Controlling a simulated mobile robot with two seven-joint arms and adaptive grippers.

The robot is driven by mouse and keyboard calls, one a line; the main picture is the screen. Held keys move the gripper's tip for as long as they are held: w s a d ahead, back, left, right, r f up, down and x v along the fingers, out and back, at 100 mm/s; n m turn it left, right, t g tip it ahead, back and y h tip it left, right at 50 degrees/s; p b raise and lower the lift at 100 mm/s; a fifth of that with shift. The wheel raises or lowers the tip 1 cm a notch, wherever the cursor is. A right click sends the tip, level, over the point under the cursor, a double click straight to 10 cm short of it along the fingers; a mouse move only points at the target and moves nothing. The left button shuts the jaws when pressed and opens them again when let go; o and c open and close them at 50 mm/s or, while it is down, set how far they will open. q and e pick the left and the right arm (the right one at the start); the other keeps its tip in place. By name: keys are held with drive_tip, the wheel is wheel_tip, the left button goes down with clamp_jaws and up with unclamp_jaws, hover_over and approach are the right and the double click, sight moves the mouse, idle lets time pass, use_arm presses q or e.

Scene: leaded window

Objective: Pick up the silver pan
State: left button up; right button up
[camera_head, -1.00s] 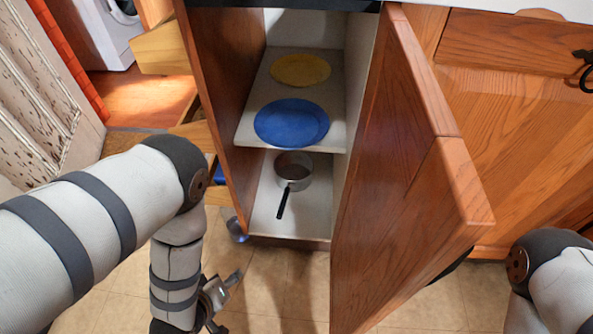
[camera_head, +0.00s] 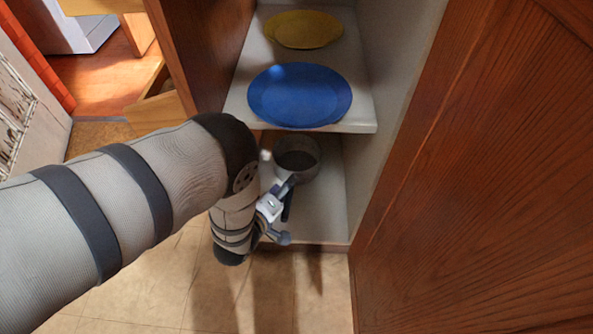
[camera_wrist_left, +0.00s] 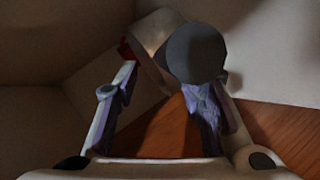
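The silver pan (camera_head: 311,167) sits on the lower shelf of the open cabinet, with its dark handle (camera_head: 287,208) pointing out towards me. My left gripper (camera_head: 284,206) is at the cabinet's front opening, beside the handle, and covers part of it. In the left wrist view the gripper (camera_wrist_left: 160,98) is open, its two fingers apart. The pan's metal side (camera_wrist_left: 152,38) shows beyond the fingertips. A dark round shape, which looks like the handle's end (camera_wrist_left: 195,53), is near the right fingertip. I cannot tell if they touch. My right gripper is not in view.
A blue plate (camera_head: 299,95) and a yellow plate (camera_head: 303,30) lie on the upper shelf (camera_head: 350,122), above the pan. The open wooden door (camera_head: 470,190) fills the right side. The cabinet's left wall (camera_head: 195,60) is close to my left arm. Open drawers stand further left.

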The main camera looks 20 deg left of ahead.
use_arm(q)
drive_tip(key=x, duration=0.1)
drive_tip(key=b+x, duration=0.1)
drive_tip(key=x, duration=0.1)
drive_tip(key=shift+w+f, duration=0.1)
drive_tip(key=shift+f, duration=0.3)
drive_tip(key=shift+w, duration=0.25)
drive_tip(key=shift+r, duration=0.2)
clamp_jaws()
